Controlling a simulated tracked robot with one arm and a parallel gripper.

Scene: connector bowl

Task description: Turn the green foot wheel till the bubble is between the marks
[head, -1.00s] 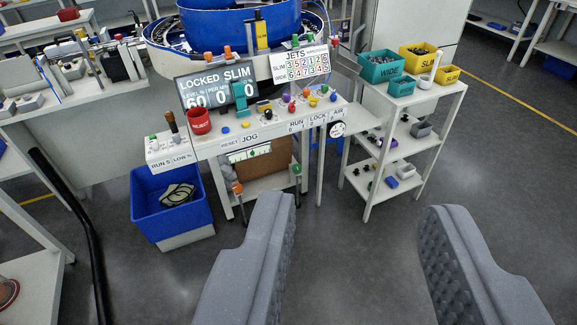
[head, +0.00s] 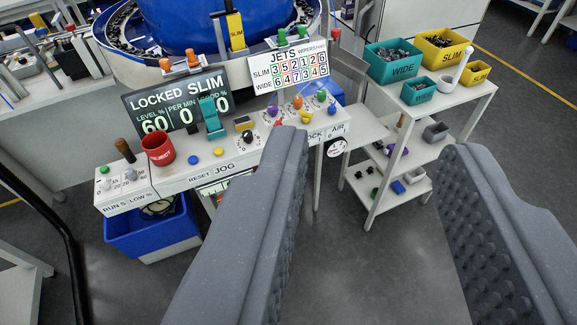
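My gripper (head: 372,150) is open and empty, its two grey ridged fingers wide apart in the foreground. The left finger covers the lower front of the white bowl feeder bench (head: 185,178). The green foot wheel does not show now; that area is behind the left finger. A small part of the level vial plate (head: 213,188) shows under the bench edge. Its bubble and marks cannot be made out. The orange foot wheel is also hidden.
A screen reading LOCKED SLIM (head: 178,100), a red cup (head: 158,148) and several knobs stand on the bench. A blue bin (head: 150,232) sits below left. A white shelf (head: 450,113) with teal and yellow bins stands right. Grey floor is open in front.

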